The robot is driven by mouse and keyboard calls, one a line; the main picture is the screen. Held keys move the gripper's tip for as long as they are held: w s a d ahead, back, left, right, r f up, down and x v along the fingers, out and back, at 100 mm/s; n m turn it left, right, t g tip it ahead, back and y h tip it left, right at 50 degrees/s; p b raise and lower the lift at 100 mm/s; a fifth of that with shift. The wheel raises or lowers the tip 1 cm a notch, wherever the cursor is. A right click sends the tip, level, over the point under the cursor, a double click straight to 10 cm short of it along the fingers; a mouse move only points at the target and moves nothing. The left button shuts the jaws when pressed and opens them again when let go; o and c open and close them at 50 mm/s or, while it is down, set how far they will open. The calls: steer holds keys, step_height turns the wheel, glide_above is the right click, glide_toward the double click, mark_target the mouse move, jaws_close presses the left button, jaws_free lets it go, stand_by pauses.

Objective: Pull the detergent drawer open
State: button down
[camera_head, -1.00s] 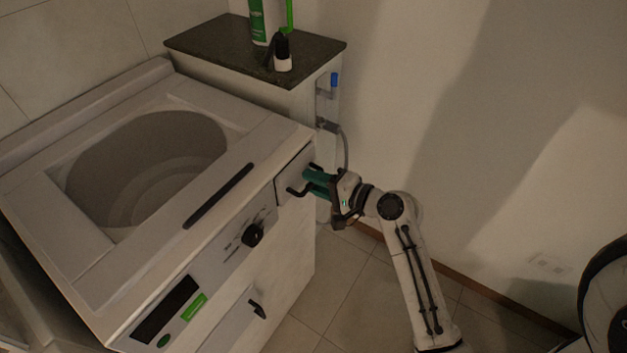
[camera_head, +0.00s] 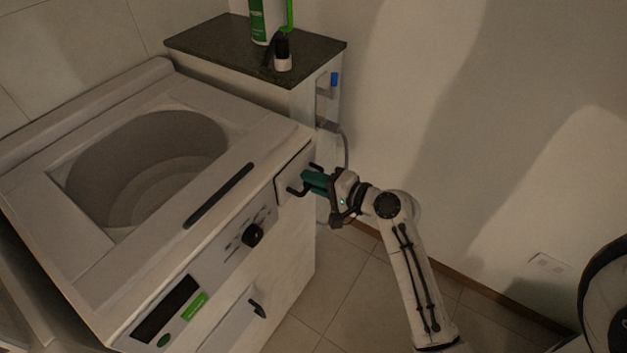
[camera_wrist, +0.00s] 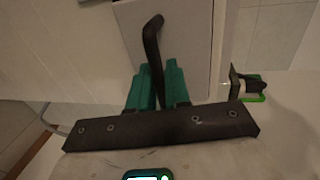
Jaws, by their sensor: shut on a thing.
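The detergent drawer (camera_head: 291,176) is a pale front panel at the upper right corner of the washing machine's front. It has a black bar handle (camera_head: 293,191). My gripper (camera_head: 312,182) is at this handle, and its green fingers are shut on it. In the wrist view, the dark handle (camera_wrist: 152,38) runs down between the two green fingers of my gripper (camera_wrist: 157,84), in front of the drawer panel (camera_wrist: 190,45). The handle's lower end is hidden by the fingers and the dark gripper bar.
The washing machine (camera_head: 278,290) has a round open tub, a black knob (camera_head: 252,235) and a lower door handle (camera_head: 257,308). A dark-topped cabinet (camera_head: 215,47) behind it carries bottles. A hose hangs beside the cabinet. Floor and wall to the right are mostly free.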

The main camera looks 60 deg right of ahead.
steer(key=f+v, duration=0.2)
steer(key=v, duration=0.8)
steer(key=shift+s+p, duration=0.3)
steer(key=shift+s, duration=0.05)
steer(key=shift+f, duration=0.1)
steer(key=c, duration=1.3)
jaws_free()
steer(key=v, duration=1.1)
steer(key=shift+b, duration=0.3)
steer(key=shift+w, duration=0.1)
